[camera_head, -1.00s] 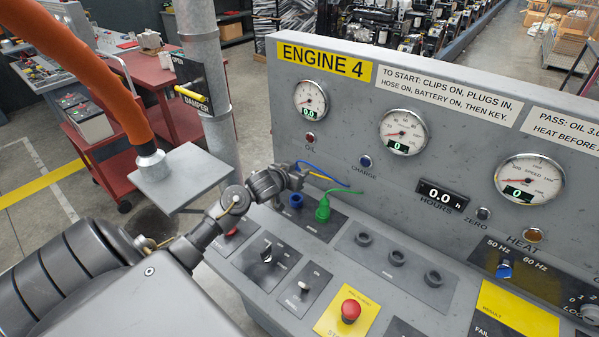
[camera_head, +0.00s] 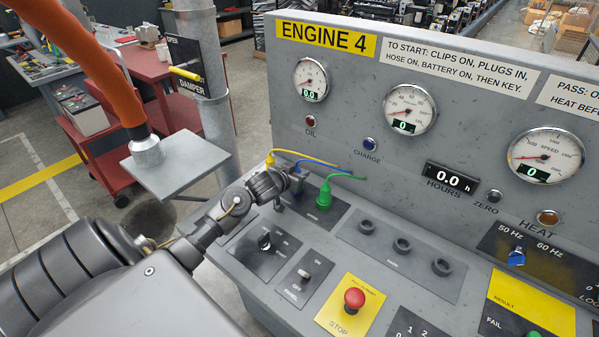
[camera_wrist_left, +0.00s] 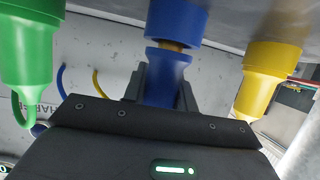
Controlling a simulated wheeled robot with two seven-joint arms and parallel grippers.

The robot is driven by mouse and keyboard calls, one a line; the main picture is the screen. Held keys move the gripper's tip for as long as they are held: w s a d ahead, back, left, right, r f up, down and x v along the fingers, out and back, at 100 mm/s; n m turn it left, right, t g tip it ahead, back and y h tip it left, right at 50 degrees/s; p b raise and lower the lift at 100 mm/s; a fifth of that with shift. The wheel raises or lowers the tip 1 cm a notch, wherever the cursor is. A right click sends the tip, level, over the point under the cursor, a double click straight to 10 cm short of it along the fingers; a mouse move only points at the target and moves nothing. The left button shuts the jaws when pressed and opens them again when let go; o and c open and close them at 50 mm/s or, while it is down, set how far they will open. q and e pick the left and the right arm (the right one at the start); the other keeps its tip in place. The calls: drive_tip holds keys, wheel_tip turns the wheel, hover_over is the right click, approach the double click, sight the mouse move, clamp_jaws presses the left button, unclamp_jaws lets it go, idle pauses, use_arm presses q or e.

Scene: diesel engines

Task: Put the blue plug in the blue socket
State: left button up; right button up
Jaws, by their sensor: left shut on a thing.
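My left gripper (camera_head: 291,180) is at the left end of the sloping panel, beside the green plug. In the left wrist view it is shut on the blue plug (camera_wrist_left: 164,75), whose body stands between the fingers. The blue socket (camera_wrist_left: 178,20) is directly in line with the plug in that view, with a narrow brass-coloured band between the two blue parts. I cannot tell how far the plug is in. In the head view the gripper hides most of the plug and the socket; a blue cable (camera_head: 318,168) arcs away to the right. My right gripper is not in view.
The green plug (camera_head: 324,196) stands upright close right of the gripper; it also shows in the left wrist view (camera_wrist_left: 27,50). The yellow plug (camera_wrist_left: 262,80) is on the other side. Switches and a red stop button (camera_head: 354,299) lie nearer on the panel.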

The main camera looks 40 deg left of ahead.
use_arm(q)
drive_tip(key=shift+f, duration=0.1)
drive_tip(key=o, duration=1.1)
drive_tip(key=v, duration=1.1)
drive_tip(key=shift+b, duration=0.3)
drive_tip(key=shift+w, duration=0.1)
